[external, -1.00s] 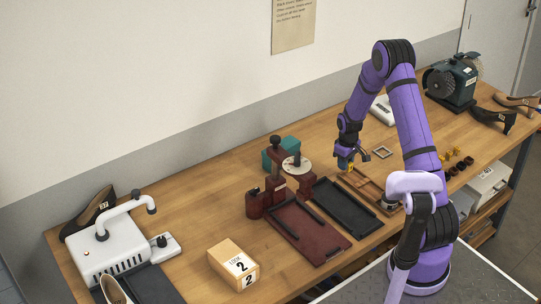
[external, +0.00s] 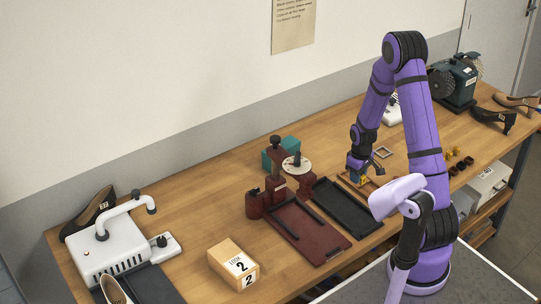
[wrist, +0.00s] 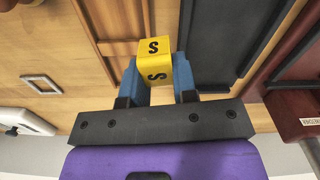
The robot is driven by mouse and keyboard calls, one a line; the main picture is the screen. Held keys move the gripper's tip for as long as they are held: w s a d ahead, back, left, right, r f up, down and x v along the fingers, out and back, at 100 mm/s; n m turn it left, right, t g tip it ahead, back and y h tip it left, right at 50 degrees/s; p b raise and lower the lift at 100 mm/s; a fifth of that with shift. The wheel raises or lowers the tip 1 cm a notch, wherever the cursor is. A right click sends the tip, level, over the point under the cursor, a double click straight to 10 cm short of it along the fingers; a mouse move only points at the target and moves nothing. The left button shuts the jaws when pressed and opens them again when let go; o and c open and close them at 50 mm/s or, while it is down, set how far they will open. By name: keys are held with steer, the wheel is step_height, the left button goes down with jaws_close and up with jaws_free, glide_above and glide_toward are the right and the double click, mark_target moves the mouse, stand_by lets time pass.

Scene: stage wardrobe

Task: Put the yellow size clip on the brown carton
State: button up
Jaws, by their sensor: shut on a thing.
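The yellow size clip (wrist: 155,62), marked S, is between the blue fingers of my gripper (wrist: 158,78) in the wrist view. My gripper is shut on it. In the external view my gripper (external: 359,176) is low over the shallow wooden tray, right of the black tray; the clip is small and partly hidden there. I cannot tell whether the clip touches the tray. The brown carton (external: 222,256), with white labels reading 2, stands at the front left of the bench, well away from my gripper.
The black tray (external: 345,207) and dark red press (external: 297,232) lie between my gripper and the carton. A white machine (external: 110,262) and dark shoe (external: 85,214) are left of the carton. A small square frame (external: 383,152) lies behind my gripper. Bare bench surrounds the carton's back.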

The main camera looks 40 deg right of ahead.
step_height(320, 180, up, 24)
steer(key=s+a+n, duration=0.1)
steer(key=a+n, duration=0.3)
steer(key=a, duration=2.4)
steer(key=s+a+n, duration=0.3)
steer(key=s+a, duration=1.4)
steer(key=a, duration=0.3)
glide_above(230, 256)
step_height(230, 256, down, 20)
steer(key=shift+w+r, duration=0.1)
steer(key=shift+r, duration=0.05)
steer(key=shift+f, duration=1.7)
steer(key=shift+f, duration=0.2)
